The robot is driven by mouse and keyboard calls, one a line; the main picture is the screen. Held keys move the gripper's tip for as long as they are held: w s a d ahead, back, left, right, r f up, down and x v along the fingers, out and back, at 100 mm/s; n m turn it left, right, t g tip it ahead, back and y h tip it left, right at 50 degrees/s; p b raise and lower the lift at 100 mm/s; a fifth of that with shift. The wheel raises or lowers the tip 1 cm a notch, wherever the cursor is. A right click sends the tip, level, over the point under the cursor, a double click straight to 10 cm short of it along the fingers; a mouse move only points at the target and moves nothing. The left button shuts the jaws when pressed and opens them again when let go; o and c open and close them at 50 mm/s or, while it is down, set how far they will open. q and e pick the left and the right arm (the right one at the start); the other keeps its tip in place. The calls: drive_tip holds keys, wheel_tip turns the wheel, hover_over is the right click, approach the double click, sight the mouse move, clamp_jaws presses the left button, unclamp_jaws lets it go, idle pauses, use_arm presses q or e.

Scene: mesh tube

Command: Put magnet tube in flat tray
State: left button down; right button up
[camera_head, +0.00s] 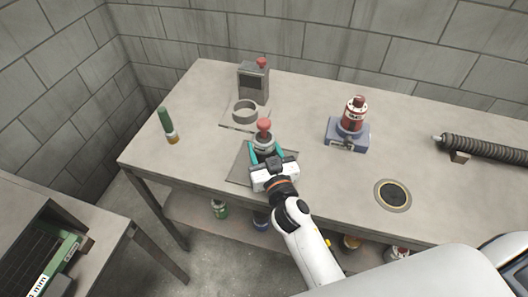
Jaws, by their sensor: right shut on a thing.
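My right gripper (265,151), with teal fingers, is shut on a grey piece with a red round knob (264,126). The gripper hides the lower part of this piece, and I cannot tell whether it touches the surface below. Under the gripper lies a flat dark grey plate (239,173), the flattest tray-like thing here. A green tube (164,120) with a white band and an amber end is at the table's left side, apart from the gripper. I cannot tell which piece is the magnet tube. My left gripper is not in view.
A grey box device (254,82) with a ring (245,112) stands behind the gripper. A red cylinder on a blue-grey base (347,134), a dark round inset (393,195) and a ribbed black hose (488,148) are to the right. Several cans stand on the lower shelf.

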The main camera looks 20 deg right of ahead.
drive_tip(key=shift+f, duration=0.1)
drive_tip(key=shift+f, duration=0.1)
drive_tip(key=shift+f, duration=0.15)
drive_tip(key=o, duration=1.2)
drive_tip(key=shift+c, duration=0.2)
